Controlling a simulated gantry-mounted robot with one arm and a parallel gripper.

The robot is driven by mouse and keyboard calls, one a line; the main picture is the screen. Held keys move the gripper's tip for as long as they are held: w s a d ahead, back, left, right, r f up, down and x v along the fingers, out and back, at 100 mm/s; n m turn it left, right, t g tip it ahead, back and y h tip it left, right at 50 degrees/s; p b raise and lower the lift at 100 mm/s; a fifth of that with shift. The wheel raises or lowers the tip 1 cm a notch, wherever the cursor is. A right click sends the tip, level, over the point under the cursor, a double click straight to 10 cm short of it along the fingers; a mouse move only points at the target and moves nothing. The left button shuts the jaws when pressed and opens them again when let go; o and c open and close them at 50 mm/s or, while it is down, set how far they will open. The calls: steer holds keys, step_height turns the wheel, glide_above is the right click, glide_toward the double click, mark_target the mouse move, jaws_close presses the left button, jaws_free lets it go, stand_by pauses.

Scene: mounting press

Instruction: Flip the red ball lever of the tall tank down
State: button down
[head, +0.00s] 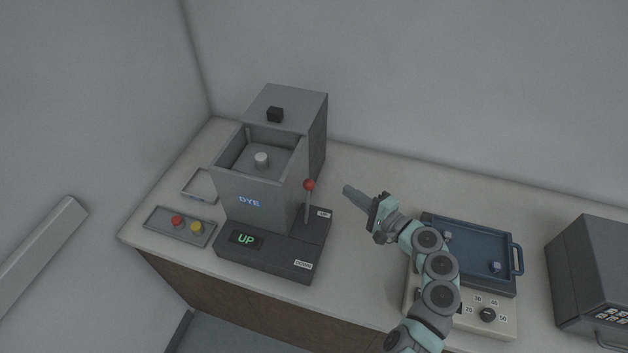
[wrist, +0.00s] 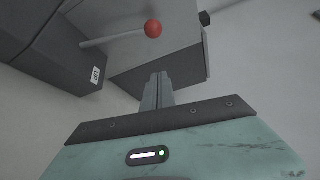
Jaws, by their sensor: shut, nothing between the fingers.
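The tall grey tank (head: 262,190) stands on a dark base at the counter's left part, with "DYE" on its front. Its lever with a red ball (head: 309,185) rises on the right side, near the "UP" label, and the base display reads "UP". My gripper (head: 348,190) is shut and empty, to the right of the red ball and apart from it, with fingers pointing left. In the wrist view the red ball (wrist: 153,28) is at the top, beyond and slightly left of my fingertips (wrist: 159,78); its rod runs left to the base.
A "DOWN" label (head: 303,265) is at the base's front right. A blue tray (head: 465,243) on a unit with a dial is right of my gripper. A dark box (head: 592,285) stands far right.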

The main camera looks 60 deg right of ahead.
mark_target(308, 202)
steer(key=shift+s+r, duration=0.1)
steer(key=shift+r, duration=0.05)
steer(key=w+p, duration=0.2)
steer(key=w, duration=0.7)
steer(key=shift+w+a, duration=0.2)
steer(key=shift+a, duration=0.1)
stand_by(0.6)
steer(key=shift+f, duration=0.2)
